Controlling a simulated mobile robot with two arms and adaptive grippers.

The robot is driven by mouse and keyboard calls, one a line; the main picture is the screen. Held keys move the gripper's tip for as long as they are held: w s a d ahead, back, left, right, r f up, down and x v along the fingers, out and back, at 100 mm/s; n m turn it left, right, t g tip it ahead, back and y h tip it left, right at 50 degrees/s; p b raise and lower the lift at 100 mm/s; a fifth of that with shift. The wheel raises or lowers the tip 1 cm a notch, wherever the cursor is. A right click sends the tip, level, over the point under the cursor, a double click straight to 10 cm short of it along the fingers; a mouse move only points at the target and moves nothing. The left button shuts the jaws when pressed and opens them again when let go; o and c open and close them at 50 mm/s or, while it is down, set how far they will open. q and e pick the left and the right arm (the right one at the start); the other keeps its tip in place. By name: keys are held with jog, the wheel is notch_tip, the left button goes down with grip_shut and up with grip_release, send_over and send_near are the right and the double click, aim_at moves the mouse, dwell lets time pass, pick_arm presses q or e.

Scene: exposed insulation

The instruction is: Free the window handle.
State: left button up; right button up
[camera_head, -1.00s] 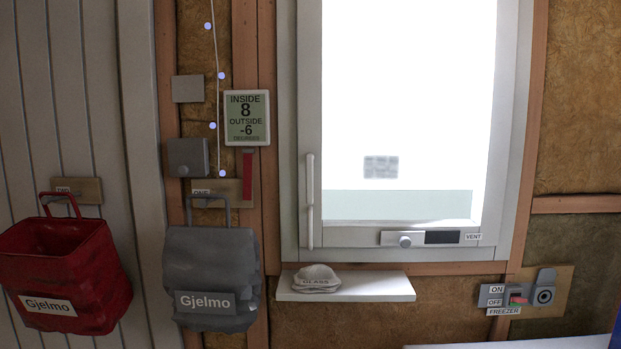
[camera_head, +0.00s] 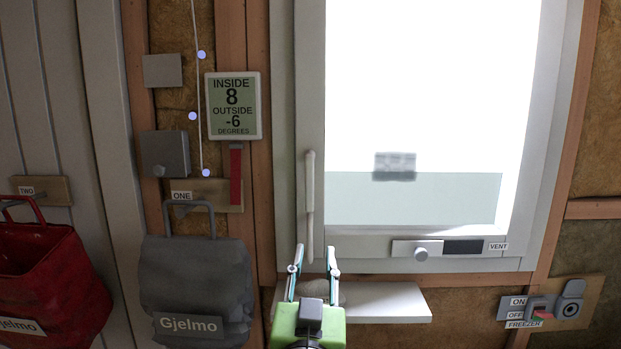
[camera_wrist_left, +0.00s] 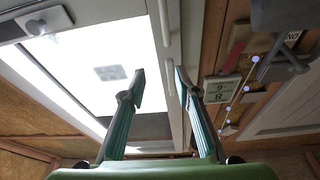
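The window handle (camera_head: 309,205) is a pale upright bar on the left side of the white window frame (camera_head: 430,243). It hangs straight down. My left gripper (camera_head: 315,248) is green with two thin fingers. It is below and in front of the handle's lower end, with one fingertip on each side of it in the head view. The fingers stand apart and hold nothing; I cannot tell how far from the handle they are. The open fingers (camera_wrist_left: 158,72) also show in the left wrist view against the window. My right gripper is out of view.
A grey bag (camera_head: 195,275) hangs left of my gripper, a red bag (camera_head: 45,260) further left. A vent control (camera_head: 450,248) and freezer switch (camera_head: 545,307) are at right.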

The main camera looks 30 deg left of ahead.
pick_arm(q)
jog(key=n+y, duration=0.1)
send_near(309, 190)
jog(key=s+d+f, duration=0.1)
jog(key=f, duration=0.1)
jog(key=r+p, duration=0.1)
jog(key=r, duration=0.1)
jog(key=shift+t+y, duration=0.3)
jog(key=shift+y, duration=0.1)
jog(key=p+x, duration=0.1)
jog(key=x, duration=0.2)
jog(key=p+x, duration=0.2)
jog(key=x, duration=0.2)
jog(key=p+x, duration=0.1)
jog(key=x, duration=0.2)
jog(key=shift+w+a+f+p, duration=0.3)
jog(key=shift+w+p, duration=0.05)
jog(key=shift+p, duration=0.05)
jog(key=shift+w+a+r, duration=0.2)
jog(key=shift+w+a, duration=0.1)
jog(key=shift+w, duration=0.25)
jog(key=shift+w+a+f, duration=0.1)
jog(key=shift+w+a, duration=0.05)
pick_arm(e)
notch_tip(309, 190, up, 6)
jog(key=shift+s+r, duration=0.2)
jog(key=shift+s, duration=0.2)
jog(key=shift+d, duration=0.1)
